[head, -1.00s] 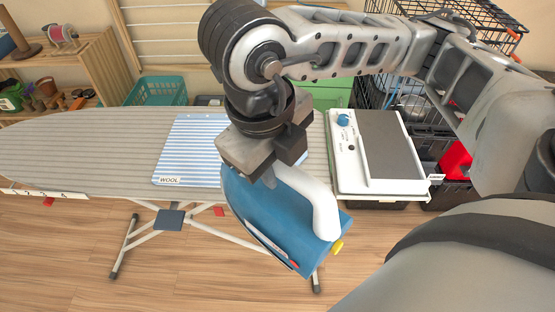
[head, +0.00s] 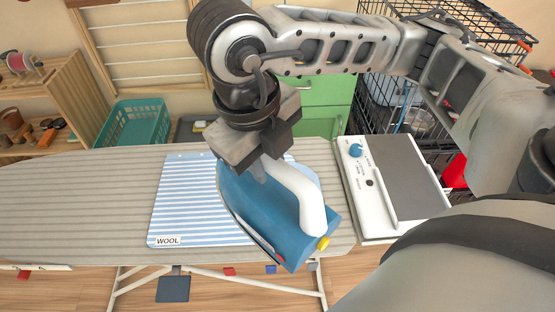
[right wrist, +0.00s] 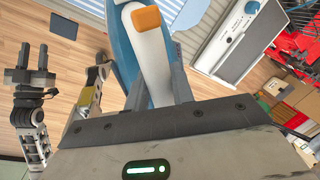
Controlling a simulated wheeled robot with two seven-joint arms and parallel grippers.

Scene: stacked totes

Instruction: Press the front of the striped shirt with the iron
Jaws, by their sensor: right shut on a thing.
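The striped shirt (head: 190,200), blue and white with a WOOL label, lies flat on the ironing board (head: 70,210). My right gripper (head: 262,165) is shut on the white handle of the blue iron (head: 268,212). The iron overlaps the shirt's right side in the head view, its rear end over the board's front edge. I cannot tell whether its sole touches the cloth. The iron (right wrist: 123,45) also shows in the right wrist view, its handle between the fingers. My left gripper (right wrist: 32,62) is at the left there, open and empty, away from the shirt.
A white control unit (head: 362,200) with a blue knob and grey pad stands right of the board. Behind are a teal basket (head: 135,124), a green cabinet (head: 322,95) and a black wire crate (head: 400,70). A wooden shelf (head: 60,95) stands at the left. The board's left part is bare.

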